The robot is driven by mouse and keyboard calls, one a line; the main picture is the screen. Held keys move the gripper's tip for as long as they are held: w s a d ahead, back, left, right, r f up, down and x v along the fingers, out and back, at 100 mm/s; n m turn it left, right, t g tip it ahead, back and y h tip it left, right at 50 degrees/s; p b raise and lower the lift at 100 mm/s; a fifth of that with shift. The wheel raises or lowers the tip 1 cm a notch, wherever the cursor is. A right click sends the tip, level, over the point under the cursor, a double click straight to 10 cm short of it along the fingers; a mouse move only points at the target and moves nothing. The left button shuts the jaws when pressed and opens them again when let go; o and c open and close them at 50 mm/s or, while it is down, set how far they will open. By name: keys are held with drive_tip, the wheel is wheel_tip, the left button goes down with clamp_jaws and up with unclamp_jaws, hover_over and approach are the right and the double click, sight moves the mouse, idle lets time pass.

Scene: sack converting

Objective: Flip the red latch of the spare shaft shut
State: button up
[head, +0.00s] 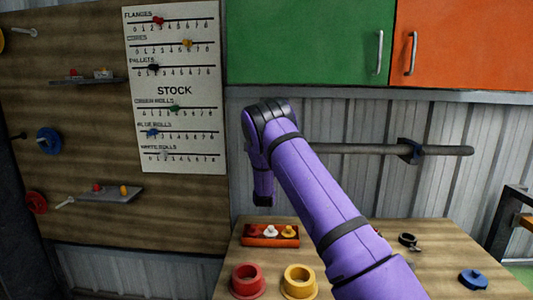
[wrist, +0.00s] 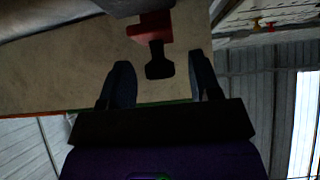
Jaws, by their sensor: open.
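In the wrist view a grey rounded piece, apparently the shaft (wrist: 45,22), crosses the top left. The red latch (wrist: 148,27) has a black tab (wrist: 159,62) hanging from it. My gripper (wrist: 160,74) is open, its two dark fingers on either side of the tab with gaps to both. The head view does not clearly show my fingers or the latch.
Green (head: 300,40) and orange (head: 465,45) cupboards hang above the shaft. The bench (head: 340,235) below holds a red tray (head: 270,242), red (head: 247,281) and yellow (head: 299,282) rings and a blue knobbed piece (head: 473,280). A stock board (head: 175,90) hangs left.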

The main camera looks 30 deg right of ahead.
drive_tip(key=v, duration=1)
drive_tip(key=shift+s+f, duration=0.1)
drive_tip(key=s+a+r+g+y, duration=0.1)
drive_tip(key=a+r+g+y, duration=0.2)
drive_tip(key=r, duration=0.6)
drive_tip(key=s+a+r+g+y, duration=0.1)
drive_tip(key=s+r+g+y, duration=0.15)
drive_tip(key=r+y, duration=0.4)
drive_tip(key=s+a+r+n+g+y, duration=0.1)
drive_tip(key=s+a+r+g+y, duration=0.1)
drive_tip(key=s+a+r, duration=0.3)
drive_tip(key=s+a+r+n+g+y, duration=0.2)
drive_tip(key=s, duration=0.5)
drive_tip(key=s+a+f+n+g, duration=0.1)
drive_tip(key=s+a+g, duration=0.1)
drive_tip(key=s, duration=0.9)
drive_tip(key=s+a+f+n+g+y, duration=0.1)
drive_tip(key=s+a+g, duration=0.1)
drive_tip(key=s, duration=0.9)
drive_tip(key=s+a+f+n+g+y, duration=0.1)
drive_tip(key=s+g, duration=0.3)
drive_tip(key=s, duration=0.7)
drive_tip(key=shift+a+f+n, duration=0.4)
drive_tip(key=shift+a, duration=0.2)
